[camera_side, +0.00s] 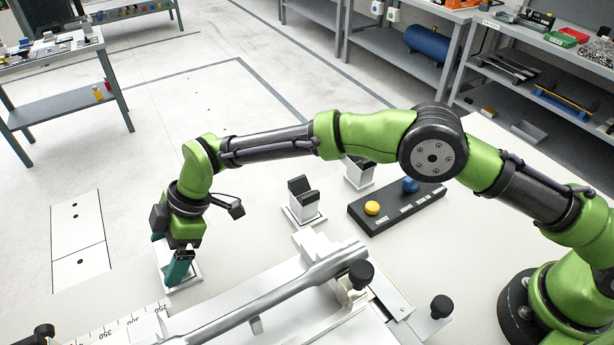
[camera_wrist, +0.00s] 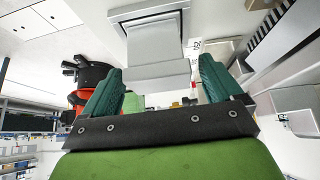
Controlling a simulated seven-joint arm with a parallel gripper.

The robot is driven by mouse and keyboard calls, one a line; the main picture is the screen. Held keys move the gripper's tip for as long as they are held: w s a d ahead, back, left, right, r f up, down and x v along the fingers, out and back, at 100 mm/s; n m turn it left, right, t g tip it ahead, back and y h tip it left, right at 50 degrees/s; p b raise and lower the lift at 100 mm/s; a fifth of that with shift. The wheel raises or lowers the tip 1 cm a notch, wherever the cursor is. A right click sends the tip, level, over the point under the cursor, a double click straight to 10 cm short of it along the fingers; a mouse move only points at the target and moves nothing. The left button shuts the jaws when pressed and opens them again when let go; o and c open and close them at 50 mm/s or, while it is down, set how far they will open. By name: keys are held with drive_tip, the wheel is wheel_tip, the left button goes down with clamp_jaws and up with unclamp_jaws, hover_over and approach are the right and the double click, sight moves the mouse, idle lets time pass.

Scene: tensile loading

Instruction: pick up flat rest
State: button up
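The likely flat rest is a pale grey-white block on a square white base (camera_side: 187,282) at the left of the bench in the side view, mostly hidden by my gripper (camera_side: 170,259). In the wrist view a pale grey stepped block (camera_wrist: 155,35) stands ahead of my gripper (camera_wrist: 160,72), its near end between the two green fingers. The fingers are spread, with a gap showing on each side of the block. Contact is not visible.
Two similar white stands, one with a dark notched top (camera_side: 303,200) and one behind it (camera_side: 358,172), stand to the right. A long grey bar (camera_side: 285,290) and black knobs (camera_side: 441,306) occupy the front.

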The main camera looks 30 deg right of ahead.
drive_tip(key=c, duration=1.2)
